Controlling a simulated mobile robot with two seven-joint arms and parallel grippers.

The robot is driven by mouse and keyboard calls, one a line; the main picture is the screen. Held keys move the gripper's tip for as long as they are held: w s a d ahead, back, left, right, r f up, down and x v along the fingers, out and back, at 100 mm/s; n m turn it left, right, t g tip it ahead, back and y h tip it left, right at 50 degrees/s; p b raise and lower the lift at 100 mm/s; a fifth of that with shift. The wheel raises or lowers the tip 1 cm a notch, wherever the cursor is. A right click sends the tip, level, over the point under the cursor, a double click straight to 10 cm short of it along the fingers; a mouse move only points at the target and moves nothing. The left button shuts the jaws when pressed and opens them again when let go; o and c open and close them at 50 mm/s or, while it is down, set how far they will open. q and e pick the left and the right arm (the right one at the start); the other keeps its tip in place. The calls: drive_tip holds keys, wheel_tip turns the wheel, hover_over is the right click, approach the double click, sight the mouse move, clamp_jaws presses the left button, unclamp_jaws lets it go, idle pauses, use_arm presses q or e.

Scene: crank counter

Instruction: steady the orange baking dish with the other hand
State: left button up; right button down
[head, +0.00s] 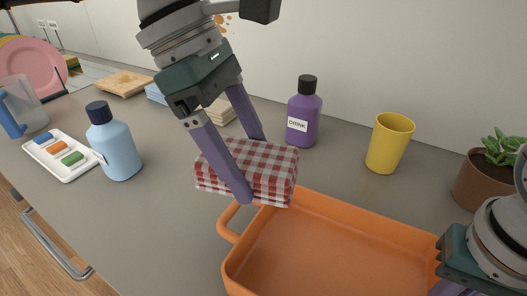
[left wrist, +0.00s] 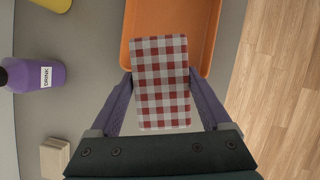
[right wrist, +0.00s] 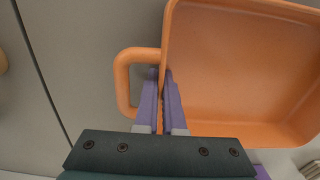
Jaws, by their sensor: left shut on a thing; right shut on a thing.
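The orange baking dish (head: 330,245) lies on the counter at the bottom of the head view. In the right wrist view, my right gripper (right wrist: 161,76) is shut on the wall of the dish (right wrist: 235,70), beside its loop handle (right wrist: 122,80). In the head view that arm comes in at the lower right, and its fingertips are out of frame. My left gripper (head: 250,168) is shut on a folded red-and-white checked cloth (head: 277,166), one finger on each side. The cloth (left wrist: 160,90) is at the dish's near-left end in the left wrist view, overlapping its edge.
A purple drink bottle (head: 304,115), a yellow cup (head: 390,143) and a potted plant (head: 490,180) stand behind the dish. A blue bottle (head: 113,145), a white tray (head: 85,172) of coloured blocks and a jug (head: 22,105) stand left.

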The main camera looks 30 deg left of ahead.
drive_tip(key=c, duration=0.9)
unclamp_jaws()
drive_tip(key=shift+c, duration=0.2)
drive_tip(key=shift+r, duration=0.1)
wheel_tip(320, 180, up, 11)
drive_tip(key=shift+w+f, duration=0.1)
drive_tip(key=shift+f, duration=0.1)
drive_tip(key=shift+r, duration=0.6)
